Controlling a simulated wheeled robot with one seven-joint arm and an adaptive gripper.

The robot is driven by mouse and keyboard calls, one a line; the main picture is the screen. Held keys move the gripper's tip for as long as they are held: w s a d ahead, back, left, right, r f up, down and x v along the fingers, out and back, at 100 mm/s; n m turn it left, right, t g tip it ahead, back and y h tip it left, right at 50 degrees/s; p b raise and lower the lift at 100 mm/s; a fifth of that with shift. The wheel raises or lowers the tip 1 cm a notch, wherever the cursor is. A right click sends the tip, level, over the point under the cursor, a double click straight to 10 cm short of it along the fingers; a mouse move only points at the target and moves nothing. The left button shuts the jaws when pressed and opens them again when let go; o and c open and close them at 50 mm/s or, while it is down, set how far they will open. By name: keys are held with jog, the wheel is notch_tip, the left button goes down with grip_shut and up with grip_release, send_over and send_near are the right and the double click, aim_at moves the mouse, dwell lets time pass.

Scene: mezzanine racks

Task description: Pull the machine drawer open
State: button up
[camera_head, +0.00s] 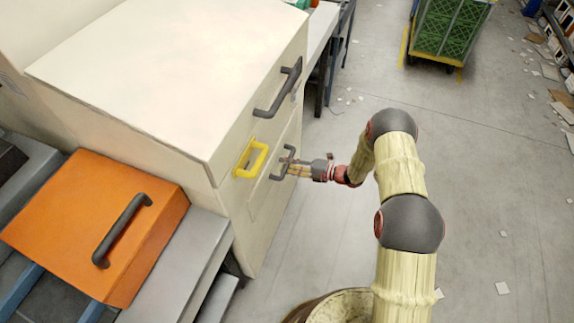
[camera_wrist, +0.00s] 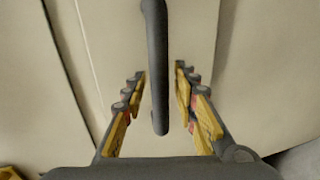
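The cream machine (camera_head: 165,75) stands at the left in the head view. Its front has an upper dark handle (camera_head: 278,87), a yellow handle (camera_head: 251,158) and a lower dark handle (camera_head: 276,173) on a panel (camera_head: 264,195). My gripper (camera_head: 289,166) is at the lower dark handle. In the wrist view, that handle (camera_wrist: 158,70) runs between the two fingers of my gripper (camera_wrist: 161,78), with a gap on each side. The fingers are apart and not closed on it. The panel behind sits flush with the front, its seam visible at the left.
An orange box with a dark handle (camera_head: 97,215) sits on a grey bench (camera_head: 180,270) at the lower left. A green crate cart (camera_head: 447,30) stands at the back right. The grey floor (camera_head: 490,180) to the right is mostly clear, with scattered paper scraps.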

jog(key=c, duration=0.6)
grip_shut()
